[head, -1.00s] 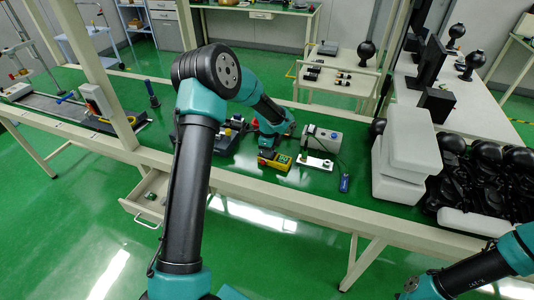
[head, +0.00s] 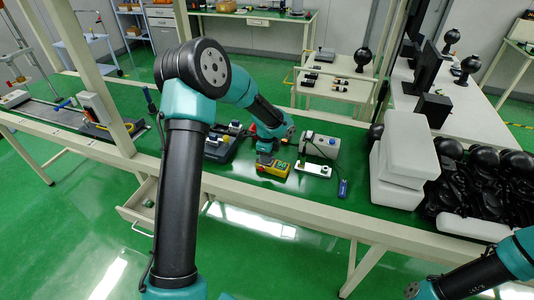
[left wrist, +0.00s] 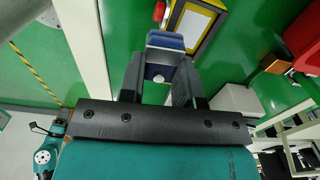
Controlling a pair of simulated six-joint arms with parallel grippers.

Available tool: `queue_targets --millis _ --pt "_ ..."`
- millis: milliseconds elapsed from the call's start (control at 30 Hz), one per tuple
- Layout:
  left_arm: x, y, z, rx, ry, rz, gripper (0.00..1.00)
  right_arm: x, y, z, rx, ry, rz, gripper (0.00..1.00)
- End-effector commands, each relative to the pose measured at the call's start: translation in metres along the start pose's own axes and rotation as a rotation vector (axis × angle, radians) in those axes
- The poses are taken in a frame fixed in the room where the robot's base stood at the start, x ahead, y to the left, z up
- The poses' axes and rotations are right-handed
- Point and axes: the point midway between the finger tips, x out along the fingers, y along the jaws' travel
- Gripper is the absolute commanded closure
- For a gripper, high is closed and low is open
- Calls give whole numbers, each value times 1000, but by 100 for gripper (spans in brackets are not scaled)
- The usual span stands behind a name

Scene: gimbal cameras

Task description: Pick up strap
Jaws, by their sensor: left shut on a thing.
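My left gripper (head: 266,149) is low over the green bench top, just behind a yellow box-shaped device (head: 276,166). In the left wrist view my left gripper (left wrist: 162,68) is shut on a small blue and grey piece (left wrist: 165,40), which looks like the strap. A small white spot shows between the fingers. The yellow device also shows there (left wrist: 194,25), beside the held piece. I cannot tell whether the held piece touches the bench. My right gripper (head: 414,290) is at the bottom right, small and partly cut off, and its fingers cannot be made out.
A white cylinder unit (head: 322,146) and a white plate (head: 313,169) stand right of the gripper. A blue piece (head: 342,188) lies near the front edge. White foam blocks (head: 402,158) are farther right. A dark device (head: 220,145) is at left.

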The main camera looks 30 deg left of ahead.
Motion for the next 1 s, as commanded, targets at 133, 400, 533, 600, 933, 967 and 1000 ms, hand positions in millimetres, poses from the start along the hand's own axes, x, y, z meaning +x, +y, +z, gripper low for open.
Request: queue_targets --millis 133,400,533,600,933,967,1000 --pt "-4 30 -10 3 0 2 95 0 0 0 0 0 0 100" --pt "-9 86 -31 3 0 1 95 0 0 0 0 0 0 100" --pt "-11 105 -38 2 0 1 95 0 0 0 0 0 0 100" --pt "-12 112 -40 1 0 0 95 0 0 0 0 0 0 100" --pt "-12 120 -43 -1 0 0 95 0 0 0 0 0 0 100" --pt "-12 120 -43 -1 0 0 95 0 0 0 0 0 0 100" --pt "-12 120 -43 -1 0 0 95 0 0 0 0 0 0 100"
